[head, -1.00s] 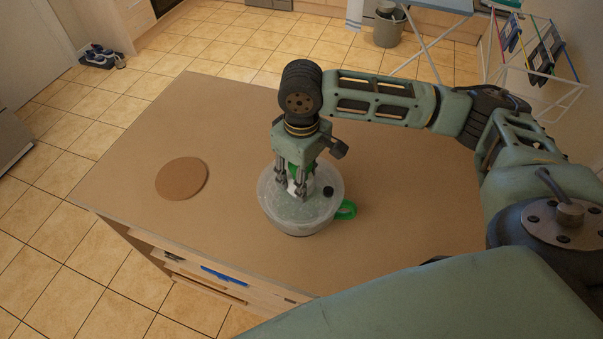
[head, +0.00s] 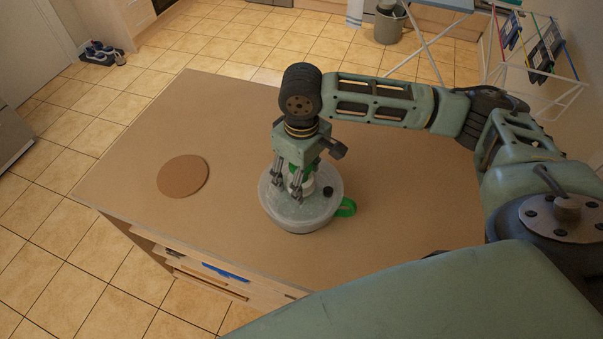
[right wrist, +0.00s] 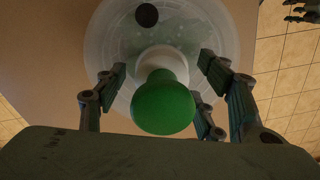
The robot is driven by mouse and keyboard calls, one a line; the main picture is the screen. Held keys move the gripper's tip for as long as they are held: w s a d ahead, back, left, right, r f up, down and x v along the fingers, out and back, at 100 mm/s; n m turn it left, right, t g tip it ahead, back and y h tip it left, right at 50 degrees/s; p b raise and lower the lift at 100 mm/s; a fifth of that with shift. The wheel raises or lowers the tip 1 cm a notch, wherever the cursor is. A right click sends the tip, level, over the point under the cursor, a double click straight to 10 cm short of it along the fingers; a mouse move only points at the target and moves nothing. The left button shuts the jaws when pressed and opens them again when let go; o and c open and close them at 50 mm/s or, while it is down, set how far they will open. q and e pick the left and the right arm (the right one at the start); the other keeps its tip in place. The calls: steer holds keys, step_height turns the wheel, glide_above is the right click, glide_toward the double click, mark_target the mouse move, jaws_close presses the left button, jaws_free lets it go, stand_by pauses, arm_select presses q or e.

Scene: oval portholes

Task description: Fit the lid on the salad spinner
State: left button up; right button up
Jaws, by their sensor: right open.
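The translucent round lid (head: 278,210) lies over the salad spinner bowl (head: 302,229) and looks level; whether its rim is fully seated all round I cannot tell. The lid also shows in the right wrist view (right wrist: 215,30), with a black knob (right wrist: 147,15) off centre. A green knob (right wrist: 163,103) on a white stem stands at its middle. The bowl's green handle (head: 346,207) sticks out to the right. My right gripper (head: 287,195) is open, pointing down, its fingers on either side of the knob and stem and apart from them. My left gripper does not show.
A round brown mat (head: 182,177) lies on the brown tabletop (head: 225,120) left of the spinner. An open drawer front (head: 215,272) is at the table's near edge. The tabletop around the spinner is otherwise clear.

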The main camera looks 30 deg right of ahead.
step_height(320, 180, up, 12)
stand_by(0.7)
stand_by(0.4)
